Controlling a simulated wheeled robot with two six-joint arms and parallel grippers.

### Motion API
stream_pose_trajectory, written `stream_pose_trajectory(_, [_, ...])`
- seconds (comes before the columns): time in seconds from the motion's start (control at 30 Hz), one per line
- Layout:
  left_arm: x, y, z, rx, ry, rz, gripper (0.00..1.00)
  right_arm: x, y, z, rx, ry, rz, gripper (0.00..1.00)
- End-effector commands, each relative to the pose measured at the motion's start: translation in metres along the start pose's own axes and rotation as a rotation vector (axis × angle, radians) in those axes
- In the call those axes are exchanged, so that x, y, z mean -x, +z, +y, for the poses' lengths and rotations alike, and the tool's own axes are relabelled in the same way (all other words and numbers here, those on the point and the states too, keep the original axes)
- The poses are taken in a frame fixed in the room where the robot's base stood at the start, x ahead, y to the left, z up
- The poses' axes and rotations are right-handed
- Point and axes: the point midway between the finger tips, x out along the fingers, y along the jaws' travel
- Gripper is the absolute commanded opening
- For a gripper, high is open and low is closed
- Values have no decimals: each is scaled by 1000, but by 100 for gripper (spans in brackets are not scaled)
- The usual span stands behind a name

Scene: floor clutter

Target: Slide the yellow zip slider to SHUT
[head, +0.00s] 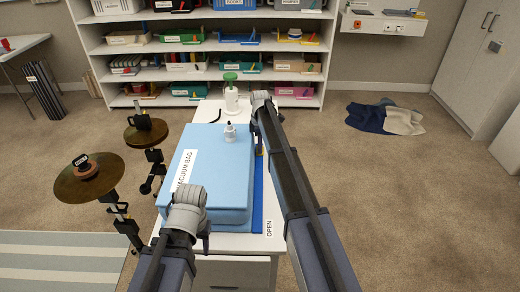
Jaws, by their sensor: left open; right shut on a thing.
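The pale blue bag (215,160), labelled VACUUM BAG, lies on a white table. A darker blue strip (257,205) runs along its right side, with an OPEN label (268,228) at the near end. My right gripper (259,136) is at the far part of the strip, mostly hidden by its own arm. It is shut on the yellow zip slider (259,151), of which only a small bit shows. No SHUT label is visible.
A white pump with a green top (231,90) stands behind the bag, and a white valve (230,132) sits on it. Shelves (205,48) line the back; dark blue and cream cloths (384,118) lie on the right floor.

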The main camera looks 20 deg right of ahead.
Motion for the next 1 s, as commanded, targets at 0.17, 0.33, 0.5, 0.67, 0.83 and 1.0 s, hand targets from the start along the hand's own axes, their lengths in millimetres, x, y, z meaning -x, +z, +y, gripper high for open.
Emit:
stream_pose_trajectory(0.17, [0,0,0,0,0,0,50,0,0,5,-1,11,1,27])
stream_pose_trajectory(0.33, [0,0,0,0,0,0,50,0,0,4,-1,9,1,46])
stream_pose_trajectory(0.5, [0,0,0,0,0,0,50,0,0,3,-1,7,1,50])
stream_pose_trajectory(0.67, [1,0,0,0,0,0,50,1,0,3,-1,6,0,50])
stream_pose_trajectory(0.83, [9,0,-1,0,0,0,50,9,0,2,-1,5,0,50])
stream_pose_trajectory(1.0, [26,2,-2,0,0,0,50,27,0,2,-1,5,0,50])
